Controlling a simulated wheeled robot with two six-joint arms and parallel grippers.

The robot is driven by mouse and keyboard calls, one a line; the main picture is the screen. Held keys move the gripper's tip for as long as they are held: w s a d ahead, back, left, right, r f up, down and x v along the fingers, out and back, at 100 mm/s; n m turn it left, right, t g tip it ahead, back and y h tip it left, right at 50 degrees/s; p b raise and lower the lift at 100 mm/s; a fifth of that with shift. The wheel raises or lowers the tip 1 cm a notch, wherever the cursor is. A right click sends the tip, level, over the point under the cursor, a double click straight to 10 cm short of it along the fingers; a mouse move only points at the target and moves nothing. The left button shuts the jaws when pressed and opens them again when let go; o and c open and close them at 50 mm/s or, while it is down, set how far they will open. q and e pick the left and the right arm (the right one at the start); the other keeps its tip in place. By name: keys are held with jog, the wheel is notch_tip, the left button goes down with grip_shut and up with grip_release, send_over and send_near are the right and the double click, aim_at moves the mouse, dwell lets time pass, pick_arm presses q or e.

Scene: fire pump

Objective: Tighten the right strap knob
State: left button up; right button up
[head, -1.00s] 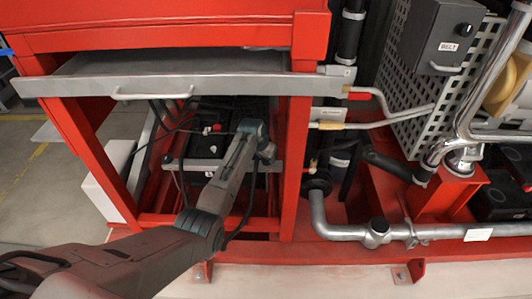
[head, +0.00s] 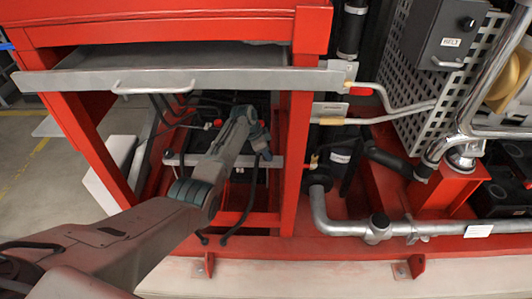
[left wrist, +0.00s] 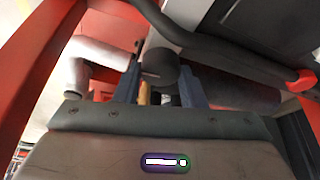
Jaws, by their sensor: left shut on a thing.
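My left gripper (head: 258,130) reaches into the bay of the red frame, at the right end of the grey strap bar (head: 188,159) that crosses the black battery. In the left wrist view, my left gripper (left wrist: 160,88) has one finger on each side of a dark round knob (left wrist: 158,68) and is shut on it. A brass-coloured rod (left wrist: 143,92) shows between the fingers below the knob. In the head view the knob is hidden by my gripper and wrist. My right gripper is in neither view.
The red post (head: 293,160) stands close to the right of my gripper. The grey tray (head: 180,80) overhangs the bay. Black cables (head: 160,120) hang at its left. A red terminal cap (left wrist: 300,80) shows in the left wrist view. Pipes (head: 340,228) run at the right.

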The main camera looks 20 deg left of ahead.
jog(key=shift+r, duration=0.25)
pick_arm(q)
jog(key=o, duration=1)
jog(key=shift+r, duration=0.1)
jog(key=shift+a+r, duration=0.15)
jog(key=shift+r, duration=0.15)
jog(key=p+v, duration=0.1)
jog(key=v, duration=0.9)
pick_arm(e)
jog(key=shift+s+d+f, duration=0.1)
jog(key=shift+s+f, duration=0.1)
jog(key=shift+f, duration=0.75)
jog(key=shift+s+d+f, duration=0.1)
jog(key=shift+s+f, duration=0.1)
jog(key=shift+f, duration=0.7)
